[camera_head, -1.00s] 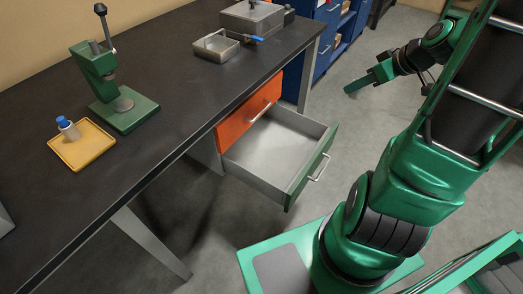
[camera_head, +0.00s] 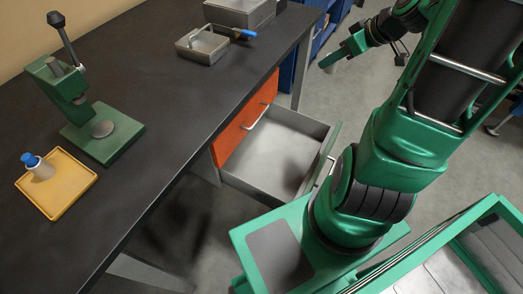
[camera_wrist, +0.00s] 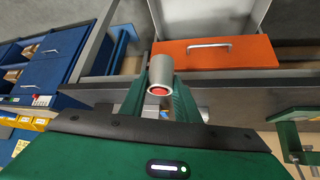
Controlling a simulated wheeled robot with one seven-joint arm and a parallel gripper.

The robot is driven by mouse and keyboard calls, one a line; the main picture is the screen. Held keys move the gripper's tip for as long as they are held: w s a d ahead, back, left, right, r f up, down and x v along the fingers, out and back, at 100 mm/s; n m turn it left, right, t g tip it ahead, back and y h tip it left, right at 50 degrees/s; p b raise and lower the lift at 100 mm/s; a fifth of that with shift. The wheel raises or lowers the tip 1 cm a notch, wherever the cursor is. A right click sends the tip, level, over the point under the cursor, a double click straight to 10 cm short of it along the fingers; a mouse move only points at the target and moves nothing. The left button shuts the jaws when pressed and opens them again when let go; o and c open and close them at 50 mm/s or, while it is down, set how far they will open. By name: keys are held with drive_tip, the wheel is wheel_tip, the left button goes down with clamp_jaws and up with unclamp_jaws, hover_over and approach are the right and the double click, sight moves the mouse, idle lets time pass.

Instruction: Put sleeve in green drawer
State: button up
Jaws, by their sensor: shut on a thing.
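The sleeve (camera_wrist: 161,75) is a short grey metal tube with a red inside, seen end-on in the wrist view. My gripper (camera_wrist: 161,84) is shut on it, with a green finger on either side.
The orange drawer (camera_head: 235,135) is shut above the green one. On the black table (camera_head: 150,100) stand a green press (camera_head: 100,130), a yellow tray (camera_head: 75,185) with a blue-capped bottle (camera_head: 38,165), and a metal tray (camera_head: 203,45). Blue cabinets (camera_wrist: 50,60) stand beyond.

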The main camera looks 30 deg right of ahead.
drive_tip(key=shift+s+d, duration=0.15)
drive_tip(key=shift+d, duration=0.35)
drive_tip(key=shift+a+f, duration=0.1)
drive_tip(key=shift+f, duration=0.25)
drive_tip(key=w+a+f+n+g+y, duration=0.1)
drive_tip(key=w+a+f+n+y, duration=0.2)
drive_tip(key=f, duration=0.5)
drive_tip(key=n+g+y, duration=0.2)
drive_tip(key=n+g, duration=0.2)
drive_tip(key=n, duration=0.4)
hover_over(275, 166)
drive_tip(key=w, duration=0.2)
wheel_tip(275, 166, down, 15)
drive_tip(key=s+a+f+n+g, duration=0.3)
drive_tip(key=s+a+f+n, duration=0.1)
drive_tip(key=a+f, duration=0.35)
drive_tip(key=shift+y, duration=0.3)
drive_tip(key=d+f, duration=0.2)
drive_tip(key=d, duration=0.1)
drive_tip(key=w+d+f, duration=0.1)
drive_tip(key=d+f, duration=0.1)
drive_tip(key=d, duration=0.2)
drive_tip(key=d+f, duration=0.2)
drive_tip(key=d, duration=0.2)
drive_tip(key=shift+w+d+f, duration=0.1)
drive_tip(key=shift+w+f, duration=0.2)
drive_tip(key=shift+w, duration=0.1)
drive_tip(key=shift+f, duration=1.95)
